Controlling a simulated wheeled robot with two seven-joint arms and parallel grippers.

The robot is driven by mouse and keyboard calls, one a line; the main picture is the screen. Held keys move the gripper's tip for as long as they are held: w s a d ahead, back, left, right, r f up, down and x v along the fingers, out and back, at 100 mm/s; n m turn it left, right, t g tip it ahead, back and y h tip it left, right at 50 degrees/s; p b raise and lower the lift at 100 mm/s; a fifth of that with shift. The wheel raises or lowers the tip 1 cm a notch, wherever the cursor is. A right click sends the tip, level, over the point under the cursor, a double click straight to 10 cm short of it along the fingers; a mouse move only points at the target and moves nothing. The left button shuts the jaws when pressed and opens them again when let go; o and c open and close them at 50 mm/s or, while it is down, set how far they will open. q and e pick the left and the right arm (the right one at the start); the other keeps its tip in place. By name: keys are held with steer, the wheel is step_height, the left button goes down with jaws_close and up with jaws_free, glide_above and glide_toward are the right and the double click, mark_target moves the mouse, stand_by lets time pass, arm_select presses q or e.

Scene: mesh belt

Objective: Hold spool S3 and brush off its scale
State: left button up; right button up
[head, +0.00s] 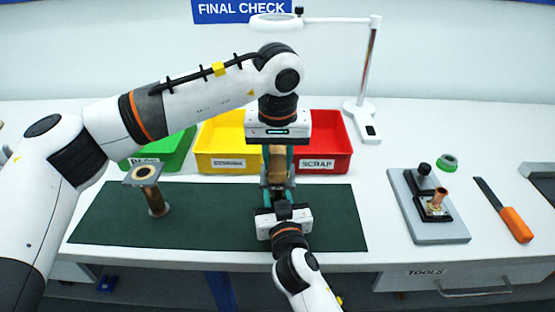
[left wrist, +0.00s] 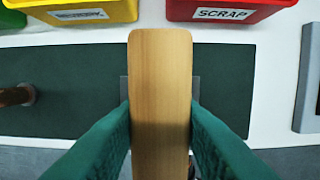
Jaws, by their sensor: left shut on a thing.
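My left gripper (head: 278,178) points down over the dark green mat (head: 215,230), its green fingers shut on a light wooden block, apparently the brush handle (head: 278,162). In the left wrist view the handle (left wrist: 160,80) stands between the fingers; any bristles are hidden. Grey edges, perhaps a spool flange (left wrist: 196,90), peek out on both sides behind it. My right gripper (head: 280,204) comes in from the front, its fingers close below the handle. What lies between them is mostly hidden, and I see no S3 label. Another spool (head: 154,198) with a square flange stands upright on the mat's left.
Green (head: 165,150), yellow (head: 222,140) and red SCRAP (head: 325,148) bins line the back. A grey board (head: 430,232) with a copper fitting (head: 437,198), a green ring (head: 447,162) and an orange-handled tool (head: 514,224) lie right. A lamp (head: 370,75) stands behind. The mat's right part is clear.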

arm_select(q)
steer(key=shift+w, duration=0.55)
steer(key=shift+s, duration=1.8)
steer(key=shift+w, duration=1.85)
steer(key=shift+r, duration=3.5)
arm_select(e)
steer(key=o, duration=1.2)
